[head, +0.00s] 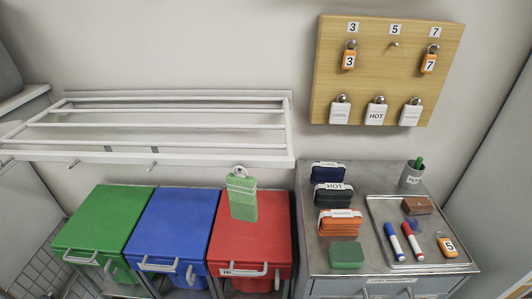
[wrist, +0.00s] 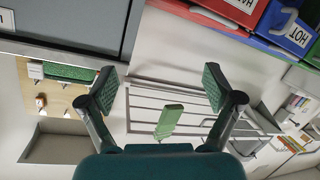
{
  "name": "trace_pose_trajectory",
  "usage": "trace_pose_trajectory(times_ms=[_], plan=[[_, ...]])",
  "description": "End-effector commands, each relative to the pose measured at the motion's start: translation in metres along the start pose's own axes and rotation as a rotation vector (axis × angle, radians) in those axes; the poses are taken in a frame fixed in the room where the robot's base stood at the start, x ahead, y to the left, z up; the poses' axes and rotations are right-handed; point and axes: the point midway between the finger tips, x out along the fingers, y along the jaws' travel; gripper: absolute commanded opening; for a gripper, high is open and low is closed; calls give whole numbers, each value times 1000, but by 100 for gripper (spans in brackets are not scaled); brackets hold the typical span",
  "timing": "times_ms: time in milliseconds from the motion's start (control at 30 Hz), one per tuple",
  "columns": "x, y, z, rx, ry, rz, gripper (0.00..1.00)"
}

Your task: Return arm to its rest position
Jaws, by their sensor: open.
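My gripper (wrist: 159,89) shows in the wrist view with its two green-padded fingers spread wide apart. It is open, and nothing is held between the pads. The arm and gripper do not show in the head view. A green folded cloth-like piece (head: 242,198) hangs from a hook at the right end of the white rack (head: 150,157), in front of the red bin. The green piece also shows in the wrist view (wrist: 168,121), beyond and apart from the fingers.
Green (head: 104,221), blue (head: 172,229) and red (head: 249,244) bins stand below the rack. A wooden board (head: 385,75) with tags hangs at the upper right. A grey cabinet (head: 300,262) holds folded stacks, a green block (head: 346,255) and a tray (head: 452,234) with markers.

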Motion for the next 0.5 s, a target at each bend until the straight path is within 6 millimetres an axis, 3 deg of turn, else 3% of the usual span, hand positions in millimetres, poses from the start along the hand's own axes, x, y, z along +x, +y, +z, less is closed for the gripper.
trace_pose_trajectory(times_ms=[33,200,500], plan=[[-13,5,16,7,-17,-12,90],[-58,13,52,56,-42,-53,90],[-146,29,83,196,-62,-48,90]])
